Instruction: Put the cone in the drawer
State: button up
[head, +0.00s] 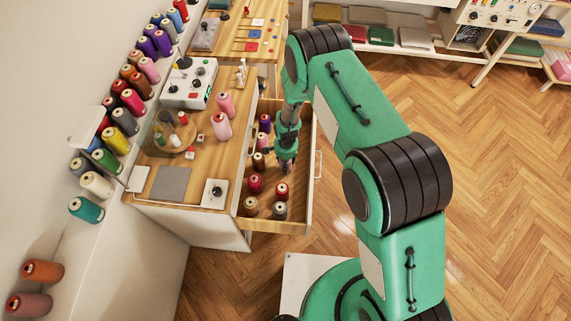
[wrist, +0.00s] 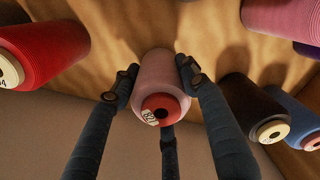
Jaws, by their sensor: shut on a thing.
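A pale pink thread cone (wrist: 160,75) with a red end is between the dark fingers of my gripper (wrist: 158,70) in the wrist view. My gripper is shut on it. In the head view my gripper (head: 286,165) points down inside the open wooden drawer (head: 304,190), and the held cone is hidden or too small to make out there. The drawer's wooden floor is close behind the cone in the wrist view. I cannot tell whether the cone touches it.
Other cones stand in the drawer, among them a red one (wrist: 45,52), a dark one (wrist: 252,108) and a pink one (wrist: 282,18) around my fingers. Two pink cones (head: 221,127) stand on the worktop (head: 215,165) beside the drawer. The wooden floor (head: 500,190) at right is clear.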

jog(key=shift+f, duration=0.15)
jog(key=o, duration=1.4)
jog(key=shift+r, duration=0.2)
notch_tip(320, 180, up, 12)
jog(key=shift+f+p, duration=0.1)
jog(key=shift+p, duration=1.05)
